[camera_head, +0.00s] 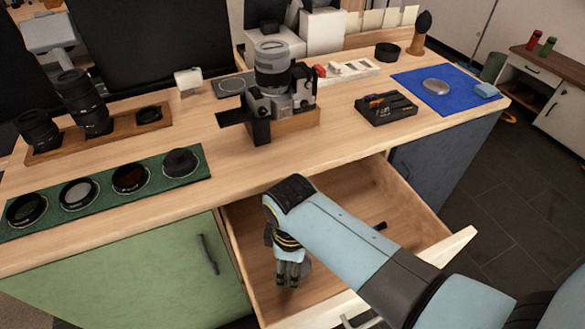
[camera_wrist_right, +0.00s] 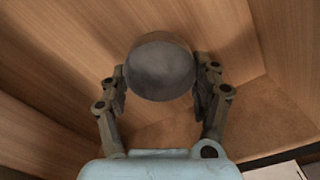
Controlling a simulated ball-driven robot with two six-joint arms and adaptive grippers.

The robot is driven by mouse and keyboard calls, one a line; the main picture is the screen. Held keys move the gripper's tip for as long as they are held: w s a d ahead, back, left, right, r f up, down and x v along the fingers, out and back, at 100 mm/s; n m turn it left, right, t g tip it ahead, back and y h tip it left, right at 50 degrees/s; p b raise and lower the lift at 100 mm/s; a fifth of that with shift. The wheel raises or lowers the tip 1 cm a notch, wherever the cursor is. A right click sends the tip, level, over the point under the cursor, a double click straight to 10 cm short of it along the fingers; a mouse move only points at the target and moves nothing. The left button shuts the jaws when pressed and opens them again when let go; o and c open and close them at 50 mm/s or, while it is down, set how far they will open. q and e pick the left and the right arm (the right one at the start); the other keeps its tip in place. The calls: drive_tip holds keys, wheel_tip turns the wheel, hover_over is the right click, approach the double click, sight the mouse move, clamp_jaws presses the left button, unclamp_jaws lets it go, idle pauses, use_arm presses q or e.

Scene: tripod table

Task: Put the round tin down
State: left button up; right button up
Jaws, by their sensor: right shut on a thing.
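The round tin (camera_wrist_right: 160,68) is a dark grey disc between the fingers of my right gripper (camera_wrist_right: 160,85) in the wrist view. The fingers touch it on both sides, so the gripper is shut on it. In the head view my right gripper (camera_head: 288,280) points down inside the open drawer (camera_head: 340,205), and a grey piece of the tin (camera_head: 305,268) shows beside the fingers. Whether the tin touches the drawer floor I cannot tell. My left gripper is not in view.
The drawer's wooden walls and front (camera_head: 440,250) surround my right gripper. A small dark object (camera_head: 380,226) lies in the drawer. On the tabletop above stand a camera (camera_head: 275,95), a green mat (camera_head: 105,190) with round filters, a black tool tray (camera_head: 386,107) and a blue cloth (camera_head: 455,95).

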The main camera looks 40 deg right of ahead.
drive_tip(key=shift+f, duration=0.4)
drive_tip(key=shift+f, duration=0.1)
drive_tip(key=o, duration=1.2)
drive_tip(key=shift+c, duration=0.2)
wheel_tip(320, 180, up, 12)
drive_tip(key=p, duration=0.2)
drive_tip(key=shift+p, duration=0.3)
drive_tip(key=shift+s+a+r, duration=0.1)
drive_tip(key=shift+r, duration=0.1)
